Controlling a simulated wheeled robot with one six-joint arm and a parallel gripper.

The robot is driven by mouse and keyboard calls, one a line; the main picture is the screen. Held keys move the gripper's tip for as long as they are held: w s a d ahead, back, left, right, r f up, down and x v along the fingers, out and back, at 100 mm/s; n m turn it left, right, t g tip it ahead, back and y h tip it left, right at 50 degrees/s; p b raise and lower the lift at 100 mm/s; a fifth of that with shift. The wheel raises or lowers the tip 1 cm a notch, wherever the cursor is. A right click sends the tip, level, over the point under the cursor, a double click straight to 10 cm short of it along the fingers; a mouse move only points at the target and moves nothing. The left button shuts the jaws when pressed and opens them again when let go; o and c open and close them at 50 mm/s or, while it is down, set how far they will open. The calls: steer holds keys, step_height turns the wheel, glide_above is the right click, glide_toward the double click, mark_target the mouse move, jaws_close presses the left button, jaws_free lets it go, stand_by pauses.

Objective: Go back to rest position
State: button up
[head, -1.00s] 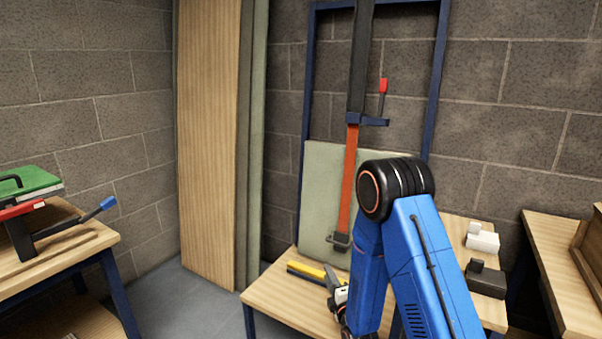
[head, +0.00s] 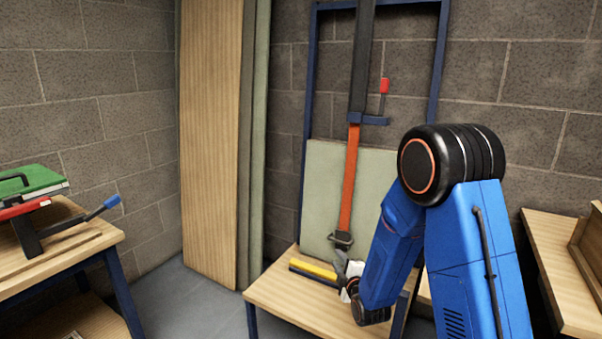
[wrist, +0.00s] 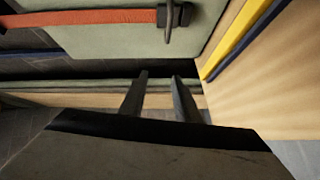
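My gripper (head: 341,259) is above the wooden bench, just right of the yellow-edged bar and near the foot of the pale green panel. In the wrist view its two dark fingers (wrist: 160,76) stand apart with nothing between them. My blue arm, with its black elbow joint, is folded at the right of the head view and hides the right part of the bench.
The yellow-edged bar (head: 315,270) lies on the bench (head: 300,303). The green panel (head: 323,190) leans behind, with an orange-and-black clamp (head: 349,180) before it. Tall boards (head: 212,140) stand left. Another table (head: 60,255) holds a green-topped tool; a third bench (head: 560,270) is right.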

steer(key=s+d+r+m+g+h, duration=0.1)
steer(key=s+d+r+m+g, duration=0.2)
steer(key=s+d+r+m, duration=0.4)
steer(key=s+d+r+m+g+h, duration=0.2)
steer(key=s+d+r+m+g, duration=0.15)
steer(key=s+r, duration=0.7)
steer(key=s+d+m+g, duration=0.2)
steer(key=s+m, duration=0.1)
steer(key=s, duration=1.1)
steer(key=s+d+m+g, duration=0.2)
steer(key=s+d+m, duration=0.1)
steer(key=s, duration=1.2)
steer(key=shift+s+d+f+m+g+h, duration=0.15)
steer(key=shift+s+f+m+g+h, duration=0.15)
steer(key=shift+m, duration=0.45)
